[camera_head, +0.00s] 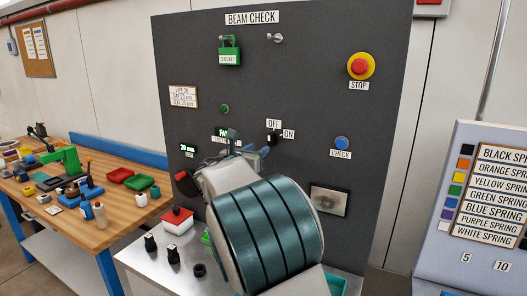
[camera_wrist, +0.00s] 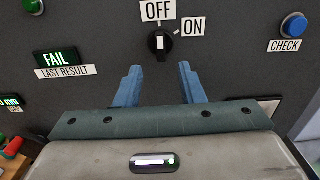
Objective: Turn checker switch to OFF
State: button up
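The checker switch (camera_wrist: 160,43) is a black rotary knob on the dark panel, with an OFF label above it and an ON label to its right. Its white mark stands upright, in line with OFF. It also shows in the head view (camera_head: 272,139), just beyond my gripper (camera_head: 258,149). In the wrist view my gripper (camera_wrist: 158,73) is open and empty. Its two blue fingers stand apart below the switch, one to each side of it. They do not appear to hold the knob.
A FAIL display (camera_wrist: 56,59) is left of the switch. A cluttered wooden workbench (camera_head: 117,227) stands at the left.

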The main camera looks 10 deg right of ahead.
jog(key=b+v, duration=0.1)
jog(key=v, duration=0.5)
jog(key=shift+s+a, duration=0.2)
jog(key=s+d+f+m+g+y, duration=0.1)
jog(key=s+d+f+m+g, duration=0.3)
jog(key=s+d+m, duration=0.25)
jog(key=s+d+f+m+g+y, duration=0.1)
jog(key=s+d+f+m+g, duration=0.3)
jog(key=s+d+f+m, duration=0.25)
jog(key=s+a+f+m+g+y, duration=0.1)
jog(key=s+f+m+y, duration=0.3)
jog(key=s+m, duration=0.4)
jog(key=s+a+f+m+g+y, duration=0.2)
jog(key=s+m, duration=0.6)
jog(key=s, duration=0.8)
notch_tip(320, 180, down, 2)
jog(key=a+y, duration=0.1)
jog(key=y, duration=0.1)
jog(key=shift+a+y, duration=0.3)
